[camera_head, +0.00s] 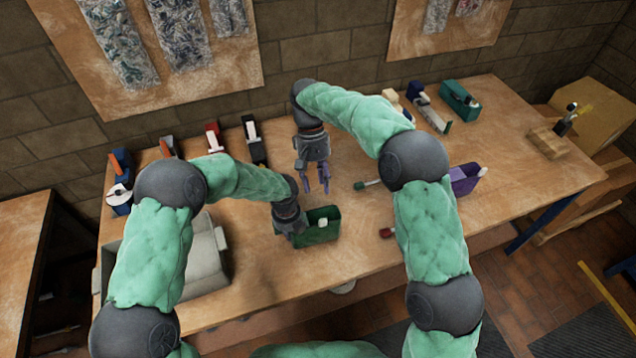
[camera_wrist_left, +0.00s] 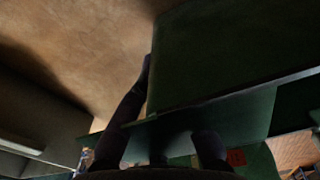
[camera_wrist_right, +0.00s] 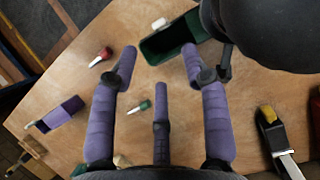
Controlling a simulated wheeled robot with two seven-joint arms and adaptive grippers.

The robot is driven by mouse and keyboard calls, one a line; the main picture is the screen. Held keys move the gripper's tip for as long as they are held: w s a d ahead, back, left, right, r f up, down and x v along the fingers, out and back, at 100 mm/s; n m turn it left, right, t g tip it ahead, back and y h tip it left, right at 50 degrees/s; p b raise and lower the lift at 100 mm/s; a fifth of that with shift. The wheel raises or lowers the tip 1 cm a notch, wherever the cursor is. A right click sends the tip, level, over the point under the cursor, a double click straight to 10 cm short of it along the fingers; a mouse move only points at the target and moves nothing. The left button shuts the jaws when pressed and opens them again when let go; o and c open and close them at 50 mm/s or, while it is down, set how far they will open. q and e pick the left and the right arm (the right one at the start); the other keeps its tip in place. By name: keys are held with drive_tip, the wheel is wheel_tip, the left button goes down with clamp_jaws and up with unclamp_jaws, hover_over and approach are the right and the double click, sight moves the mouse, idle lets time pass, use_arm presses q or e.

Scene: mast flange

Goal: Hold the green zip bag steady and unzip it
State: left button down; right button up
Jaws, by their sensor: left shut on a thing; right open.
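The green zip bag (camera_head: 313,239) stands near the front middle of the bench, looking like an open dark-green box. A small white piece (camera_head: 322,223) sits at its right part, perhaps the zip pull. My left gripper (camera_head: 291,224) is shut on the bag's left end. In the left wrist view the bag (camera_wrist_left: 235,45) fills the right side, with the left gripper's fingers (camera_wrist_left: 172,115) at its edge, one partly hidden. My right gripper (camera_head: 318,187) is open and empty, behind and above the bag. In the right wrist view the bag (camera_wrist_right: 168,46) lies beyond its purple fingers (camera_wrist_right: 160,58).
A grey case (camera_head: 205,258) stands left of the bag. A purple box (camera_head: 466,178), a green-tipped tool (camera_head: 366,184) and a red-tipped tool (camera_head: 387,232) lie to the right. Several colored holders line the bench's back. Bare wood lies between the bag and the red-tipped tool.

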sight(323, 222)
drive_tip(key=shift+d+f, duration=0.1)
drive_tip(key=shift+d, duration=0.1)
drive_tip(key=c, duration=0.9)
drive_tip(key=d+f+m+y, duration=0.1)
drive_tip(key=d+m+y, duration=0.1)
drive_tip(key=m, duration=0.1)
drive_tip(key=d+f+m+y, duration=0.1)
drive_tip(key=d+m, duration=0.2)
drive_tip(key=d+f+m+y, duration=0.1)
drive_tip(key=d+m+y, duration=0.1)
drive_tip(key=d, duration=0.1)
drive_tip(key=shift+s+d+m+g+y, duration=0.2)
drive_tip(key=shift+s+m+g+y, duration=0.1)
drive_tip(key=shift+m, duration=0.1)
clamp_jaws()
drive_tip(key=d+f+m+t+y, duration=0.1)
drive_tip(key=d+m+t+y, duration=0.25)
drive_tip(key=d+m, duration=0.45)
drive_tip(key=s+a+f+m, duration=0.1)
drive_tip(key=s+a+f, duration=0.1)
drive_tip(key=a+f, duration=0.5)
drive_tip(key=shift+s+a+f+g+y, duration=0.15)
drive_tip(key=shift+s+a+g+y, duration=0.25)
drive_tip(key=shift+a, duration=1.7)
